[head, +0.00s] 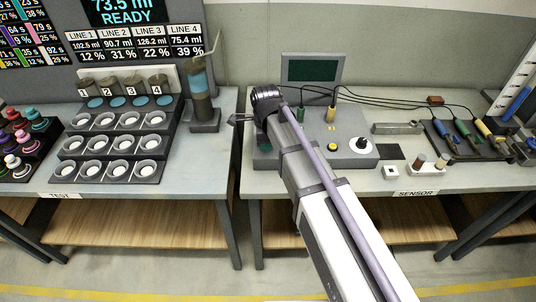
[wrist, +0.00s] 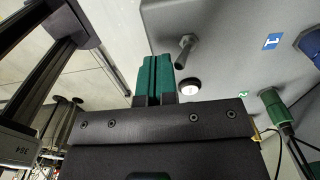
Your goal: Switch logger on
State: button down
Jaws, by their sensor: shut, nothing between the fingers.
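My gripper (head: 265,147) is at the box's left end, partly hidden by my arm. In the wrist view my gripper's teal fingers (wrist: 154,62) are shut and empty. A grey metal toggle lever (wrist: 184,50) stands tilted just right of the fingertips; I cannot tell whether they touch. A white round lamp or button (wrist: 189,88) sits beside it. My arm hides the toggle in the head view.
Green (head: 300,114) and yellow (head: 331,113) plugs with black cables stand on the box.

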jog(key=shift+f, duration=0.5)
jog(key=shift+r, duration=0.1)
jog(key=shift+w, duration=0.2)
jog(key=shift+w, duration=0.85)
jog(key=r+p, duration=0.7)
jog(key=shift+s+r, duration=0.1)
jog(key=shift+s, duration=0.2)
